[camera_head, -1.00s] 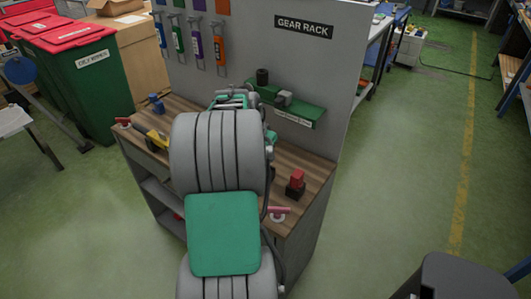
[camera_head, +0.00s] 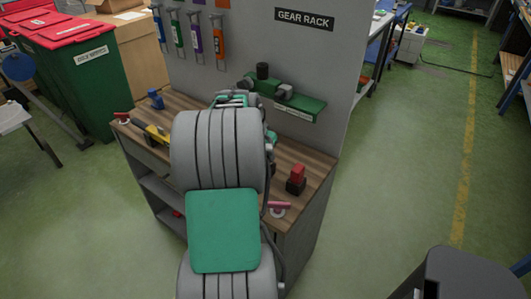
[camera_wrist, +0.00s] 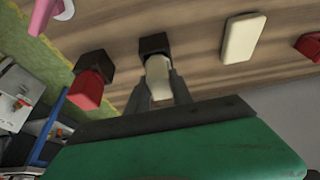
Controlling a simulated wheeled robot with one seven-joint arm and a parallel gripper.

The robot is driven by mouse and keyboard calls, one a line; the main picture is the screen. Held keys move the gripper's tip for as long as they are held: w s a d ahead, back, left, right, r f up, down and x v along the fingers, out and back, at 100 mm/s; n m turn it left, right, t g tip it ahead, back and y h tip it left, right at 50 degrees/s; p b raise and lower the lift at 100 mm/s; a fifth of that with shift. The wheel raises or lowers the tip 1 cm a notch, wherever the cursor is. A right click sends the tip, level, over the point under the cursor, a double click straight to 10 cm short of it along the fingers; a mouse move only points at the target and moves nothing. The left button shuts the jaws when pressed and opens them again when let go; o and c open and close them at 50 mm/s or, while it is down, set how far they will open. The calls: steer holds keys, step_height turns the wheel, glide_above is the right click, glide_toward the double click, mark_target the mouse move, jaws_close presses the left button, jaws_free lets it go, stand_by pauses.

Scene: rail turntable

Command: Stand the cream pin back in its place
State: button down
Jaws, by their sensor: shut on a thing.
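In the wrist view, my gripper (camera_wrist: 162,92) is shut on the cream pin (camera_wrist: 158,72), with one grey finger on each side of it. The pin's far end overlaps the near edge of a black block (camera_wrist: 153,44) on the wooden bench top. I cannot tell whether the pin is inside the block or just in front of it. In the head view, my arm hides the gripper's fingers, the pin and that black block.
A red pin (camera_wrist: 90,90) stands at a second black block, close left of my gripper. A pale flat piece (camera_wrist: 242,38) lies to the right, with a red object (camera_wrist: 309,45) beyond. A green shelf (camera_head: 287,98) sticks out from the grey back panel (camera_head: 345,60).

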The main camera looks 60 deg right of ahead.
steer(key=shift+f, duration=0.25)
steer(key=c, duration=1.1)
jaws_free()
steer(key=shift+o, duration=0.2)
steer(key=v, duration=0.7)
steer(key=shift+r, duration=0.4)
steer(key=shift+a, duration=0.15)
